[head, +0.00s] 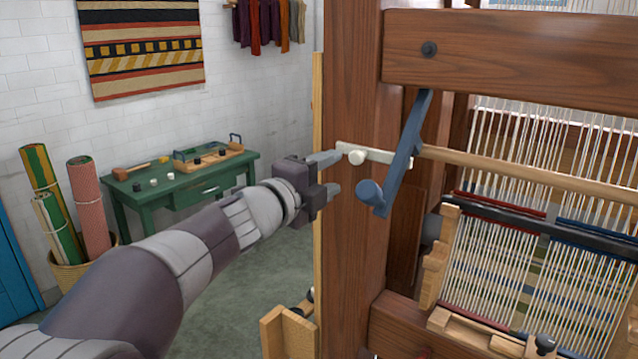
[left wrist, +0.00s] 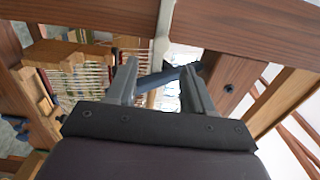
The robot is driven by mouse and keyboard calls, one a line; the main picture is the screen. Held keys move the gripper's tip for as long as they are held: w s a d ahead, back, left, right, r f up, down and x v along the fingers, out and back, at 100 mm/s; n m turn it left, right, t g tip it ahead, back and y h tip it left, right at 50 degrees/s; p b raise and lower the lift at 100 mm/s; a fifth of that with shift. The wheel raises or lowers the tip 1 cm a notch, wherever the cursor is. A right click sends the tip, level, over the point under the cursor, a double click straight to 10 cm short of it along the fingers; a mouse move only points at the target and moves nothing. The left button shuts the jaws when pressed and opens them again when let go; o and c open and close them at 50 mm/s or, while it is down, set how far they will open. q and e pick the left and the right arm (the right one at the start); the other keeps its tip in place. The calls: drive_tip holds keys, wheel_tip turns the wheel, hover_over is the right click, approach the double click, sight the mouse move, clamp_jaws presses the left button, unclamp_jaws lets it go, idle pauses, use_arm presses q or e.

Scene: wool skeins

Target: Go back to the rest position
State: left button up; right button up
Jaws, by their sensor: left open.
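My left gripper (head: 332,174) is open, its two fingers spread in front of the loom's wooden post (head: 350,80). In the head view its fingertips are left of a blue crank handle (head: 400,160) and close to a pale lever with a round knob (head: 357,156). In the left wrist view the open fingers (left wrist: 158,85) show with the blue handle (left wrist: 170,76) beyond or between them and the pale lever (left wrist: 163,35) above. I cannot tell whether a finger touches either. My right gripper is not in view.
The wooden loom (head: 500,50) with its warp threads fills the right side. A green table (head: 185,190) with a wooden tray stands at the back left, beside a basket (head: 72,272) of rolled textiles. Grey floor (head: 240,300) is open left of the loom.

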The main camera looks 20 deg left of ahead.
use_arm(q)
drive_tip(key=shift+v, duration=1.35)
